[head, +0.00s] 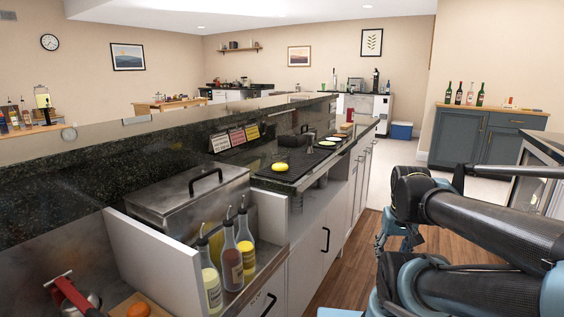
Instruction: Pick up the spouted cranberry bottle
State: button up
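The bottle with reddish-brown contents (232,267), which looks like the cranberry one, stands upright in a narrow metal well at the counter's front. It has a pour spout and a pale label. It is the middle of three spouted bottles, between a pale-yellow bottle (211,285) nearer me and a yellow bottle (246,252) behind it. My arm is folded at the right. What seems to be my gripper (397,238) shows partly behind the arm, well right of the bottles and apart from them. Its fingers are too small and covered to read.
A white panel (150,262) stands left of the bottles, with a lidded steel bin (188,195) behind it. Open wooden floor (345,275) lies between the cabinets and my arm.

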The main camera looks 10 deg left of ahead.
aim_at(350, 112)
jog(key=z, duration=0.15)
jog(key=i, duration=0.3)
jog(key=z, duration=0.75)
jog(key=i, duration=2)
jog(key=u, duration=0.75)
jog(key=i, duration=0.3)
jog(key=u, duration=0.15)
